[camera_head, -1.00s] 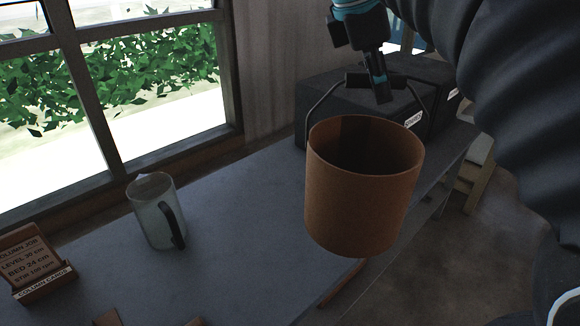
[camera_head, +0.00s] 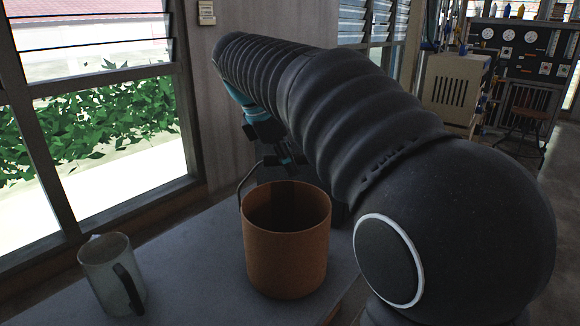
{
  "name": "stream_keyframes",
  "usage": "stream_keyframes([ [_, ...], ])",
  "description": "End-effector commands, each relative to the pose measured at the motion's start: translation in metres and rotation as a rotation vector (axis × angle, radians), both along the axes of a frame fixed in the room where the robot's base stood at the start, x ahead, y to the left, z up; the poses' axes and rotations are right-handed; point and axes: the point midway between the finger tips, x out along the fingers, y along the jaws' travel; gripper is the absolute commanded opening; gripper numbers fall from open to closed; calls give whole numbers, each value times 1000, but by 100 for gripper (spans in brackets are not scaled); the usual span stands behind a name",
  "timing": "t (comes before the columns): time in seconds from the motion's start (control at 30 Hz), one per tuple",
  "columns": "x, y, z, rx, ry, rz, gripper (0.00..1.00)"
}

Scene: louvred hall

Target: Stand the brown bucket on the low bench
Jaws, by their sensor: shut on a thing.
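The brown bucket (camera_head: 287,248) hangs upright and open-topped in the middle of the view, in front of the grey worktop. Its dark wire handle (camera_head: 240,190) rises at the left of the rim. My gripper (camera_head: 277,161) is above the far rim, shut on the handle; its fingertips are small and dark, so the exact grip is hard to see. I cannot tell from this view whether the bucket's base touches anything. No separate low bench can be made out; my arm hides much of the middle and right.
A pale jug (camera_head: 108,272) with a dark handle stands on the grey worktop (camera_head: 190,265) at left, beside the window. At far right stand a beige cabinet (camera_head: 452,88), a gauge panel (camera_head: 515,50) and a stool (camera_head: 522,115). Floor (camera_head: 562,190) shows at right.

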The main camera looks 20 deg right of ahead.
Motion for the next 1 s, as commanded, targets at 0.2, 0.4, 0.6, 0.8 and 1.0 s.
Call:
stream_keyframes([
  [0.2, 0, 0, -9, 1, -3, -1, 0],
  [0.4, 0, 0, -9, 0, -2, 0, 0],
  [0.6, 0, 0, -10, 1, -1, 1, 48],
  [0.8, 0, 0, -10, 1, -1, 1, 48],
  [1.0, -1, 5, 3, 0, -2, 2, 48],
])
